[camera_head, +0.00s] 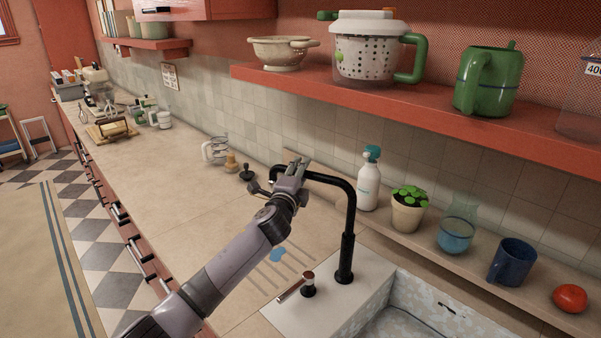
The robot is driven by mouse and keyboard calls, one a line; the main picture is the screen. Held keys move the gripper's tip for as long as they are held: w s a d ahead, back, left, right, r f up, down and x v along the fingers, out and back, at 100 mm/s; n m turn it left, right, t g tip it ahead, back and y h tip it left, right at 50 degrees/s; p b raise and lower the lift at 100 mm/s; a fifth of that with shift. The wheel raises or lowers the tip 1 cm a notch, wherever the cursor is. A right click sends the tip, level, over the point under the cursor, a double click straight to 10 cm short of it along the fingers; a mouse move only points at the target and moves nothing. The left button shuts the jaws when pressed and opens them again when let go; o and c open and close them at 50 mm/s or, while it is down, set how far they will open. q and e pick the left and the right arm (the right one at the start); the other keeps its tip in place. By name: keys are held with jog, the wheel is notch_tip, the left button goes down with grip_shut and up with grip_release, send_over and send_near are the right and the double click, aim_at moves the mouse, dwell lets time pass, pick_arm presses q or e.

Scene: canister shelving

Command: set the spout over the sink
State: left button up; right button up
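The black spout (347,215) rises from the white ledge beside the sink and bends to the left. Its outlet end is over the counter's grooved area, away from the sink basin (415,315) at the bottom right. My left gripper (296,168) is at the spout's horizontal part, near its outlet end, and overlaps it in the picture. I cannot tell whether the fingers are closed on the spout or only beside it. A black tap handle with a brown top (308,283) stands in front of the spout's base. My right gripper is out of view.
A spray bottle (368,183), potted plant (408,210), glass vase (456,230), blue mug (511,262) and tomato (570,298) line the ledge behind the sink. A red shelf (420,105) hangs above. The counter (170,180) left of my arm is mostly clear.

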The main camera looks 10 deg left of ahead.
pick_arm(q)
jog(key=shift+c, duration=0.5)
grip_shut()
dwell(0.5)
